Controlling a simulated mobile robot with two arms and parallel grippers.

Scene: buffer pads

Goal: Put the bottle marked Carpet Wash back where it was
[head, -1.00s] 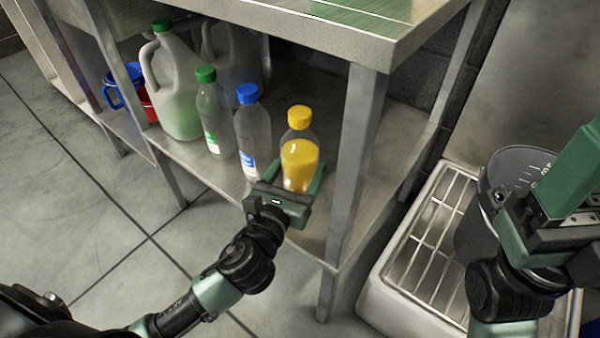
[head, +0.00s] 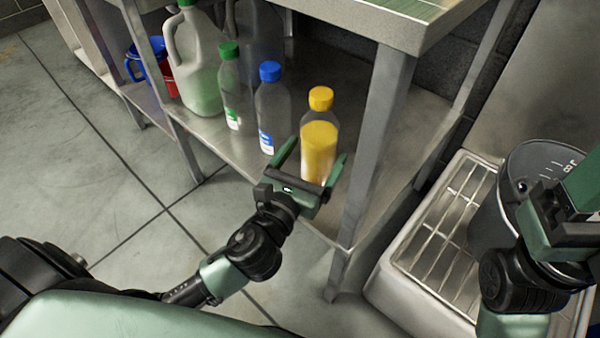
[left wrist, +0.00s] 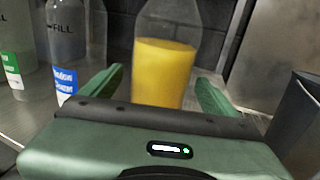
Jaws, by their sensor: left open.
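A clear bottle with yellow liquid and a yellow cap (head: 320,140) stands upright on the lower metal shelf, near the front post; no label on it is readable. It also shows in the left wrist view (left wrist: 163,72). My left gripper (head: 316,160) is open and empty just in front of this bottle, its two fingers pointing towards it, one to each side. The bottle stands beyond the fingers in the left wrist view. My right gripper (head: 572,215) is at the right edge by the grey bucket; its fingers are partly cut off.
A blue-capped bottle (head: 271,110), a green-capped bottle (head: 230,90) and a large jug (head: 198,70) stand left of the yellow one on the shelf (head: 210,130). The table post (head: 372,150) is close on the right. A grey bucket (head: 490,215) stands on a rack.

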